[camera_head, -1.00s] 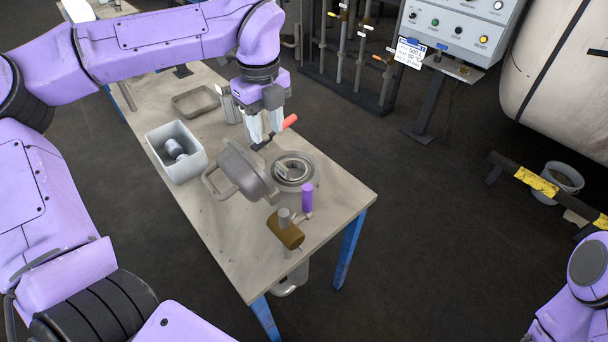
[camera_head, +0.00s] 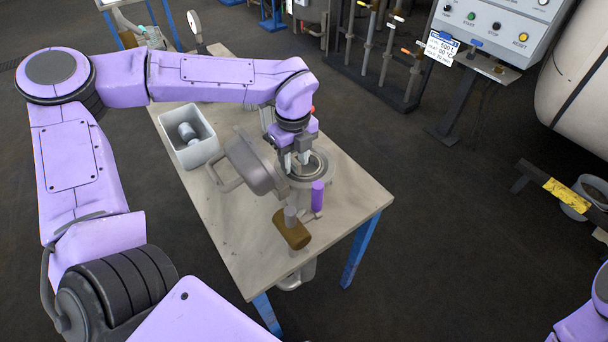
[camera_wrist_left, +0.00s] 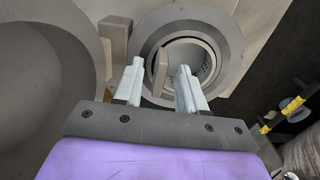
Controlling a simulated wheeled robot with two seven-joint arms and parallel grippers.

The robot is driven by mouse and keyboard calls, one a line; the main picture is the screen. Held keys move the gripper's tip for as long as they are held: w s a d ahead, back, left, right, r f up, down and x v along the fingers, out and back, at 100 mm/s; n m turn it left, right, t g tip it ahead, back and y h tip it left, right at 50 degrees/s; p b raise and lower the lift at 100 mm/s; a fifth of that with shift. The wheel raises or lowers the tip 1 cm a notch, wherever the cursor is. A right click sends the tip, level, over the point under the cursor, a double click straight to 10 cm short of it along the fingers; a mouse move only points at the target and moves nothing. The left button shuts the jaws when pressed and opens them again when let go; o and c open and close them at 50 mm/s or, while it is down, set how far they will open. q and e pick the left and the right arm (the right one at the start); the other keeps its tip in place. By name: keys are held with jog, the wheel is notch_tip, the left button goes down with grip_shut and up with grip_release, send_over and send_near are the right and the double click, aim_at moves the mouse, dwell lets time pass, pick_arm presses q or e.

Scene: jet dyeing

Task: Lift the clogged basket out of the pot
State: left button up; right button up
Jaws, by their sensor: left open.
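The grey pot (camera_head: 323,169) stands open on the table, with its thick lid (camera_head: 250,164) tipped back on its left. The basket (camera_wrist_left: 205,60) sits down inside the pot's round mouth. Its pale bar handle (camera_wrist_left: 165,62) and small holes in its wall show in the left wrist view. My left gripper (camera_head: 296,161) is open, pointing down over the pot's mouth. In the left wrist view its two fingers (camera_wrist_left: 160,82) are apart, in front of the basket and its handle. I cannot tell whether they touch it. My right gripper is out of view.
A purple upright handle (camera_head: 318,196) and a brown cylinder (camera_head: 292,230) are at the pot's near side. A pale bin (camera_head: 207,152) with grey cylinders inside stands left of the lid. The near part of the table (camera_head: 245,262) is clear.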

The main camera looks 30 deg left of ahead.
pick_arm(q)
jog(key=shift+f, duration=0.3)
grip_shut()
jog(key=shift+r, duration=0.1)
